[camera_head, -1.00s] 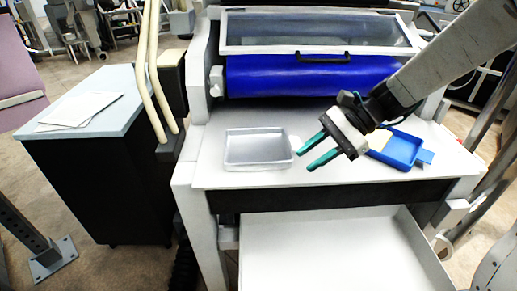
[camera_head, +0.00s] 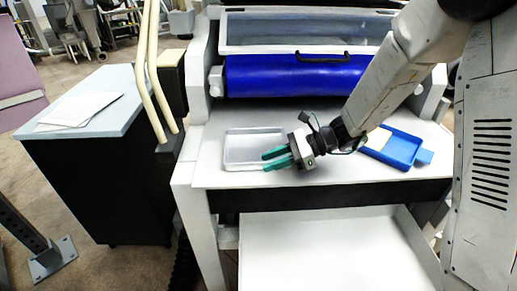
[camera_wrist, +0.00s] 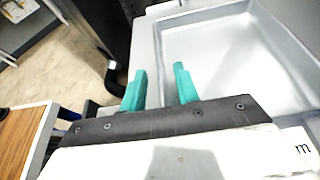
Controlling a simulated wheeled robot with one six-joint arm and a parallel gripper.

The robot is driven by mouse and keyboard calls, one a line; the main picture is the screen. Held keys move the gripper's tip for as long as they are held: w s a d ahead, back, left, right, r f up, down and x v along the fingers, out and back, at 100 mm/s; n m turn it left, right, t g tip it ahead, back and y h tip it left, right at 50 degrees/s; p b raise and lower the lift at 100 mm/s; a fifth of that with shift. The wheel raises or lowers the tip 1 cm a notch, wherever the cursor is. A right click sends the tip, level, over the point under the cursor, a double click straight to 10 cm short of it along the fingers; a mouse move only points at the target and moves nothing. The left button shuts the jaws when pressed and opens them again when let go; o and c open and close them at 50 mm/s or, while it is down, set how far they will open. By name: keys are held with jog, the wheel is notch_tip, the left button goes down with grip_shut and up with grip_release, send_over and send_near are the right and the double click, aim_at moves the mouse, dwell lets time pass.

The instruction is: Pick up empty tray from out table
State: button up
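The empty tray (camera_head: 238,150) is a shallow silver-grey rectangle. It lies on the white out table (camera_head: 210,178) in front of the blue roller, left of centre in the head view. My gripper (camera_head: 268,159) has two green fingers standing apart, pointing left at the tray's right front part and covering some of it. In the wrist view the fingers of my gripper (camera_wrist: 158,85) are apart, with the tray's rim and inside (camera_wrist: 225,50) beyond and to the right of them. I cannot tell whether the fingers touch the tray.
A blue tray (camera_head: 403,152) with a pale yellow piece lies on the table's right, behind my wrist. The blue roller (camera_head: 290,75) and clear cover (camera_head: 300,30) close off the back. A white open bin (camera_head: 320,250) is below. A side cabinet with papers (camera_head: 80,108) stands left.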

jog(key=shift+a+f, duration=0.1)
jog(key=shift+a, duration=0.1)
grip_shut()
